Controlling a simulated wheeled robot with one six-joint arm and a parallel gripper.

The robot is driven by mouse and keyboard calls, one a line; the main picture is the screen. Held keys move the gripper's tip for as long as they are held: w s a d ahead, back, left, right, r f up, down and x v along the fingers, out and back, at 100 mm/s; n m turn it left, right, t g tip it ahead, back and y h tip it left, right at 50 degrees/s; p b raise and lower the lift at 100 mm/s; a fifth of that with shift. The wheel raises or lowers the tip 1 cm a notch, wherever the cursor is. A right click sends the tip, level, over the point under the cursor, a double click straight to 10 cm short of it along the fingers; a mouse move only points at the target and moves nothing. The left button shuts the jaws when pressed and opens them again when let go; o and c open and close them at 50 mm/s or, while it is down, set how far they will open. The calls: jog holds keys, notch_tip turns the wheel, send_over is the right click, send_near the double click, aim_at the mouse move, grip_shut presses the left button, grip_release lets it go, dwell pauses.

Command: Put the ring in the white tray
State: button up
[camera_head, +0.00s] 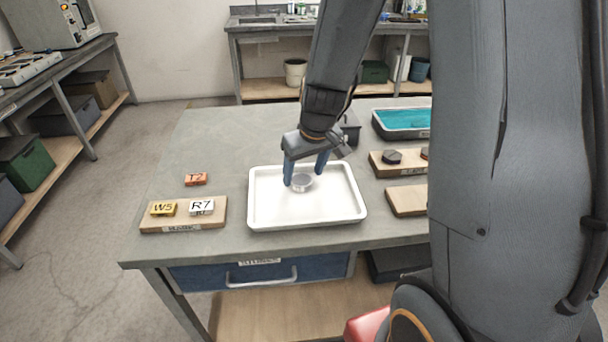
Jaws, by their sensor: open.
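The fingers are open. Part of the ring is hidden behind the fingers.
A teal-filled tray (403,120) and wooden boards are at right, partly hidden by my arm. The table's back left is clear.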

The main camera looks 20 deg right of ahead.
jog(key=a+v, duration=0.1)
jog(key=v, duration=0.9)
jog(key=s+f+m+g, duration=0.1)
jog(key=s+f, duration=0.1)
jog(key=s, duration=0.4)
jog(key=s+f+m+g, duration=0.1)
jog(key=s+f, duration=0.2)
jog(key=s, duration=0.4)
jog(key=shift+f+h, duration=0.25)
jog(key=shift+h, duration=0.15)
